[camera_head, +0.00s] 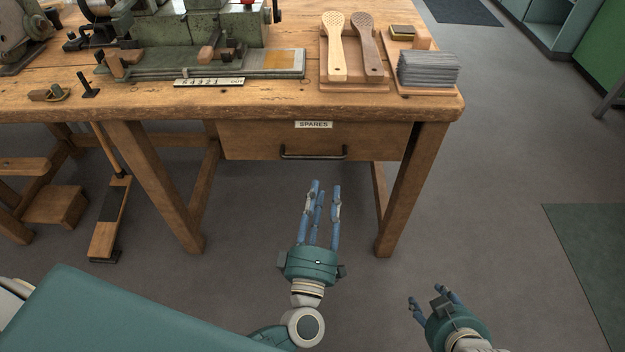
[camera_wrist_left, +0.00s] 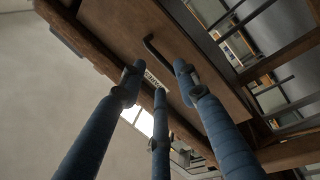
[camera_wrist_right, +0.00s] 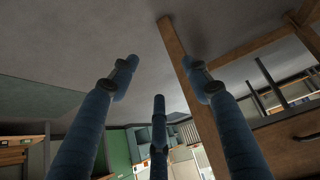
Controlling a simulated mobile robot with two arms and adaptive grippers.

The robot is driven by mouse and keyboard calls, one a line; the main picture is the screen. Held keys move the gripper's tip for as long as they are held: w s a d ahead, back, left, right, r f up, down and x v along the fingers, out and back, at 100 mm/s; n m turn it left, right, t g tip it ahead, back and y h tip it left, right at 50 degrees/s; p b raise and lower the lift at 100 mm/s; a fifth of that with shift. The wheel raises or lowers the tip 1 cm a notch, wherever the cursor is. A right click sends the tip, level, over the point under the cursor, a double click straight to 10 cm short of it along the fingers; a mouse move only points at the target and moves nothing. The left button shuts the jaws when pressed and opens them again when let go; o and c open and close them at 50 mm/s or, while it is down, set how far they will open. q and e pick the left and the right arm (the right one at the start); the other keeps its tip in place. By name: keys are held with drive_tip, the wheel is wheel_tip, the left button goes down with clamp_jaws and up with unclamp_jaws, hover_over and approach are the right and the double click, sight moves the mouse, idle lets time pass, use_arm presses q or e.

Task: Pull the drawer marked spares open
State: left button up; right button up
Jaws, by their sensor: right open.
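The wooden drawer (camera_head: 250,143) sits under the workbench top with its front closed. A white label reading SPARES (camera_head: 313,125) is at its top edge, and a dark bar handle (camera_head: 313,155) is below it. My left gripper (camera_head: 325,188) is open and empty, its fingers pointing at the drawer, short of the handle. In the left wrist view the handle (camera_wrist_left: 168,62) and label (camera_wrist_left: 153,80) show beyond the spread fingers. My right gripper (camera_head: 428,297) is open and empty, low at the right, well away from the drawer. The drawer front (camera_wrist_right: 285,148) shows at the right wrist view's edge.
The workbench (camera_head: 440,108) carries a green machine (camera_head: 225,35), two wooden brush bodies (camera_head: 335,50) on a tray and a grey stack (camera_head: 428,68). Bench legs (camera_head: 412,190) stand either side of the drawer. A long-handled brush (camera_head: 110,215) leans at the left. The floor in front is clear.

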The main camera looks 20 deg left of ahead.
sight(312, 156)
use_arm(q)
drive_tip(key=shift+w+a+r+n+g+y+b, duration=0.1)
drive_tip(key=shift+w+a+r+n+y+b, duration=0.6)
drive_tip(key=shift+w, duration=0.8)
drive_tip(key=shift+w+a+r+n+g+y+b, duration=0.15)
drive_tip(key=shift+w+a+n+y+b, duration=0.2)
drive_tip(key=shift+w+a+n, duration=0.9)
drive_tip(key=shift+w+a+r+n+g+y+b, duration=0.1)
drive_tip(key=shift+w+a+r+n+y+b, duration=0.45)
drive_tip(key=shift+w, duration=1.15)
use_arm(e)
drive_tip(key=w+a+r+t+y, duration=0.1)
drive_tip(key=w+r+t, duration=0.3)
drive_tip(key=r, duration=0.5)
drive_tip(key=shift+w+a, duration=0.4)
drive_tip(key=shift+a, duration=0.1)
use_arm(q)
drive_tip(key=shift+f, duration=0.1)
clamp_jaws()
